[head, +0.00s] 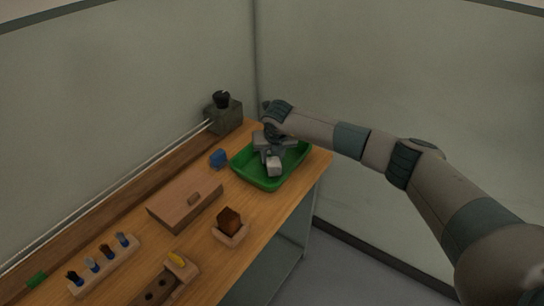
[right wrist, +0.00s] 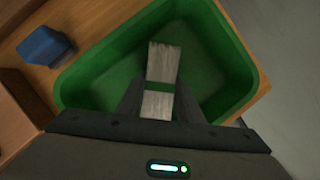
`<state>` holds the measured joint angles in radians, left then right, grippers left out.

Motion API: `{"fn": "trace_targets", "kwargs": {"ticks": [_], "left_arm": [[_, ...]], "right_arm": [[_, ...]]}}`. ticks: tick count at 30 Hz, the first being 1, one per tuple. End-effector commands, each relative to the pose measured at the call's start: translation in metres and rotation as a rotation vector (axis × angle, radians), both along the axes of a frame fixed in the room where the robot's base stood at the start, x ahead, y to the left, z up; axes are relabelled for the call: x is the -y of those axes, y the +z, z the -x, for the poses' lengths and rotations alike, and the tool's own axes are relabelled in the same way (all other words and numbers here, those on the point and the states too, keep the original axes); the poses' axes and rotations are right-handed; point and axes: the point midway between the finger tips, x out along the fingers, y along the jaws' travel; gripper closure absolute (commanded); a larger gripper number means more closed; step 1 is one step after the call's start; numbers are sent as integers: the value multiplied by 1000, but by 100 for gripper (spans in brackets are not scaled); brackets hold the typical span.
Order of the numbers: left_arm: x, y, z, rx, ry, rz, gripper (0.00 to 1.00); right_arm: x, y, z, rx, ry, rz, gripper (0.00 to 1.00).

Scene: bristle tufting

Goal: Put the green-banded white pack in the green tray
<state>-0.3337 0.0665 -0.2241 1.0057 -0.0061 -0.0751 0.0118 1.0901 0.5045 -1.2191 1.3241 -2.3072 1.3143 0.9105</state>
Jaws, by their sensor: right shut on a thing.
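The green tray (head: 263,180) stands at the far right end of the wooden bench, and its rim and floor fill much of the right wrist view (right wrist: 85,78). My right gripper (head: 271,158) is over the tray and shut on the green-banded white pack (head: 274,168). In the right wrist view the pack (right wrist: 163,65) is a pale bundle with a green band, held between the two fingers of the gripper (right wrist: 158,98). The pack is within the tray's outline; I cannot tell whether it touches the floor. My left gripper is not in view.
A blue block (head: 218,158) sits left of the tray, also in the wrist view (right wrist: 45,46). A grey box (head: 226,118) with a black top stands behind. A wooden box (head: 185,201), a brown block in a holder (head: 230,222) and a brush rack (head: 104,264) lie nearer.

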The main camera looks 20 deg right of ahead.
Motion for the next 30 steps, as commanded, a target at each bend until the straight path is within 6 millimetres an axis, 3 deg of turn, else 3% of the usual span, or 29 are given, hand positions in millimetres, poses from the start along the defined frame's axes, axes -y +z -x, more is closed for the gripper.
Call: {"fn": "trace_targets", "kwargs": {"ticks": [2,3,5,19,25,30], "left_arm": [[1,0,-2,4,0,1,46],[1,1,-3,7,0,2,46],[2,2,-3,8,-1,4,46],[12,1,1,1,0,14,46],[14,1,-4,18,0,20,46],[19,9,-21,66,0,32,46]], "right_arm": [[0,0,0,1,0,0,91],[0,0,0,0,0,0,60],[0,0,0,0,0,0,49],[0,4,1,1,0,-1,49],[-1,24,9,3,2,0,49],[-3,51,20,4,3,-1,49]]}}
